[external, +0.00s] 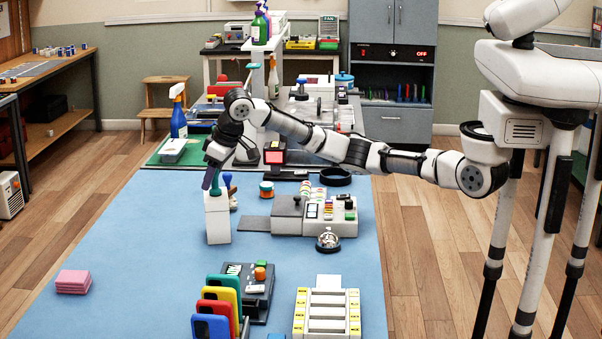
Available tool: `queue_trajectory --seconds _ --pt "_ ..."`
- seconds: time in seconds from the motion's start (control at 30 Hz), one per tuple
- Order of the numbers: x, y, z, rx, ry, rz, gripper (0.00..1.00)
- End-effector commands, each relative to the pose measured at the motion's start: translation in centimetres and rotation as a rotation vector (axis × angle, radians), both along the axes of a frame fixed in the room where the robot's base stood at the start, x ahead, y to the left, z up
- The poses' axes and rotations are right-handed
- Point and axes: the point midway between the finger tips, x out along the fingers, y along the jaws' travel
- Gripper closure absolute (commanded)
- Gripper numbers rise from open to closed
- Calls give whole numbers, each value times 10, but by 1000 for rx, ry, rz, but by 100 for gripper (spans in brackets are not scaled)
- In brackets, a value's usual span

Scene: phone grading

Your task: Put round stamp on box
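A tall white box (218,228) stands upright on the blue mat, left of the middle. My gripper (212,181) points down right over its top. A teal upright piece (217,183) shows at the fingers, at the top of the box; it looks like a stamp handle. Its base is not clear, so I cannot tell if it is the round stamp, or if it touches the box. The fingers are too small to tell if they grip it.
Grey devices (290,217) and a shiny bell (328,242) lie right of the box. Coloured phones (222,300) stand in front, near a white rack (327,312). Pink pads (73,281) lie at left. The mat (130,235) left of the box is clear.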

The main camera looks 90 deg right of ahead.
Motion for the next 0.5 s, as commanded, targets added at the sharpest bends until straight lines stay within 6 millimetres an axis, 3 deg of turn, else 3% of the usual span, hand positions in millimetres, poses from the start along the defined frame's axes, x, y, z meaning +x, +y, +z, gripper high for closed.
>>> queue_trajectory --seconds 0.37,0.5 --pt "0 0 6 -1 -1 0 56" --pt "-9 2 25 -1 -3 1 56"
